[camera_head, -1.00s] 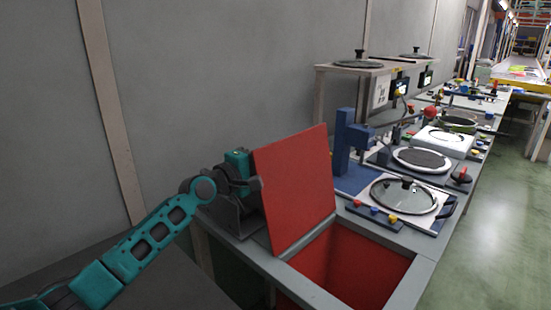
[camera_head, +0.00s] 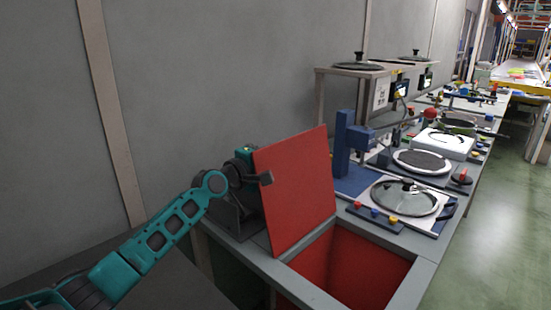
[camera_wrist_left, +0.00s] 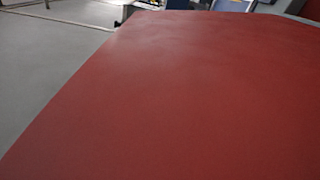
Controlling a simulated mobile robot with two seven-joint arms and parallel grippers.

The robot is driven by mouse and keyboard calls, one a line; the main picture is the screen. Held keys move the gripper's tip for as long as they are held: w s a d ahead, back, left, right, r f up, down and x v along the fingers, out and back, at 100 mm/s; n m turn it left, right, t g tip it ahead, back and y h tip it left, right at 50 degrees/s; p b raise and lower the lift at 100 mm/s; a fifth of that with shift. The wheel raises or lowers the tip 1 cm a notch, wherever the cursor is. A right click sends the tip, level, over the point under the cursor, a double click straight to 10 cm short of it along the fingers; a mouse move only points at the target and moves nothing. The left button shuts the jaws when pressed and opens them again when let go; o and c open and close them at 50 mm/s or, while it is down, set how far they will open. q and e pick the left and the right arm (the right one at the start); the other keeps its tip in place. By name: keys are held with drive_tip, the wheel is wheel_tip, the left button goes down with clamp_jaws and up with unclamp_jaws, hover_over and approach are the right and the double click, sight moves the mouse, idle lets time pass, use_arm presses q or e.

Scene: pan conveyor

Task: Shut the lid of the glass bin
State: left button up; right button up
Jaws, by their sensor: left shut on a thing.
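The red lid (camera_head: 298,190) of the bin stands raised, leaning slightly back from the opening. The bin's red-walled opening (camera_head: 365,265) lies uncovered in front of it. My left gripper (camera_head: 258,180) is at the lid's left edge, partly hidden behind it, with one dark fingertip showing on the front face. It is shut on the lid's edge. In the left wrist view the lid (camera_wrist_left: 170,95) fills most of the picture as a plain red surface; no fingers show there. My right gripper is not in view.
A shelf (camera_head: 345,72) with lids stands behind. The grey wall (camera_head: 200,80) is at the back left. Air above the opening is clear.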

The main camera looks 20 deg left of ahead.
sight(293, 183)
use_arm(q)
drive_tip(key=shift+f, duration=0.25)
clamp_jaws()
drive_tip(key=shift+d, duration=0.1)
drive_tip(key=shift+s+d+r+p, duration=0.1)
drive_tip(key=shift+d+r+p, duration=0.1)
drive_tip(key=shift+p, duration=0.4)
drive_tip(key=shift+s+d+r+p, duration=0.2)
drive_tip(key=shift+d+p, duration=0.15)
drive_tip(key=shift+p, duration=0.2)
drive_tip(key=shift+m, duration=0.8)
drive_tip(key=d+p, duration=0.1)
drive_tip(key=s+d+p, duration=0.1)
drive_tip(key=p, duration=0.1)
drive_tip(key=d+r+p, duration=0.1)
drive_tip(key=d, duration=0.1)
drive_tip(key=shift+s+r+p, duration=0.1)
drive_tip(key=shift+s+p, duration=0.05)
drive_tip(key=shift+p, duration=0.15)
drive_tip(key=s+d+m, duration=0.2)
drive_tip(key=d+m, duration=0.2)
drive_tip(key=d, duration=0.3)
drive_tip(key=shift+s+f+p, duration=0.2)
drive_tip(key=shift+s+p, duration=0.05)
drive_tip(key=shift+p, duration=0.05)
drive_tip(key=shift+d, duration=0.1)
